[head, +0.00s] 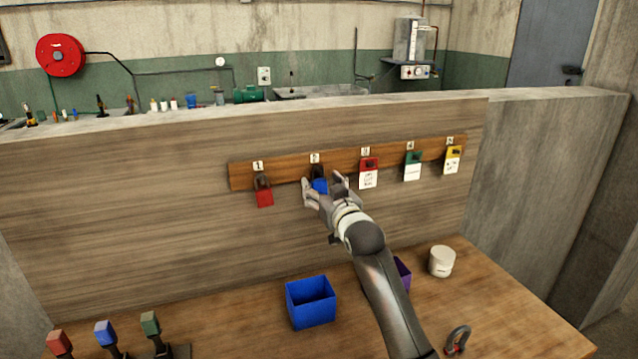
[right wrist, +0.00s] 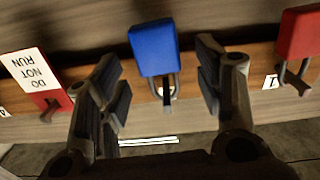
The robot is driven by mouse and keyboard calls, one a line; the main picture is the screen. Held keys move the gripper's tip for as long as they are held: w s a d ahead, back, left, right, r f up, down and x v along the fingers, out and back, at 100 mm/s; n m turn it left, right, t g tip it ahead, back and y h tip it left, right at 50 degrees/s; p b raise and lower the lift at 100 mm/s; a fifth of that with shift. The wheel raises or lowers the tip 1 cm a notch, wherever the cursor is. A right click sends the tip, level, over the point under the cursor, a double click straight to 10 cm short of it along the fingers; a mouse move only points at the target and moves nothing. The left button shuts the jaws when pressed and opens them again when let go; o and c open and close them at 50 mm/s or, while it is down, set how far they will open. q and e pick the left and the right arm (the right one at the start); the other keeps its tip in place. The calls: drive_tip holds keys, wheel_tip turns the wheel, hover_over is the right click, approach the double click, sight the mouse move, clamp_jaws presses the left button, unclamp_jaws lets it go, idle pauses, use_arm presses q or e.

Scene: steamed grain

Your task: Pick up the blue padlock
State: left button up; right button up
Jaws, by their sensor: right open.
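The blue padlock (head: 320,186) hangs by its shackle under label 2 on the wooden rack (head: 240,178). It also shows near the top middle of the right wrist view (right wrist: 154,50), where the picture is upside down. My right gripper (head: 322,183) is open at the padlock, with one finger on each side. In the right wrist view a gap shows between each finger and the padlock. The head view partly hides the padlock behind the fingers. My left gripper is not in view.
A red padlock (head: 264,197) hangs to the left under label 1. To the right hang a red tagged lock (head: 369,166), a green one (head: 413,159) and a yellow one (head: 453,153). Below, a blue box (head: 311,304) and a white cup (head: 441,262) stand on the table.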

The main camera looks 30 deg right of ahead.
drive_tip(key=shift+x, duration=1)
drive_tip(key=shift+w, duration=0.2)
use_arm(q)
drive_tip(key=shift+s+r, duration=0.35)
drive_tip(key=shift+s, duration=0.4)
use_arm(e)
drive_tip(key=c, duration=1.2)
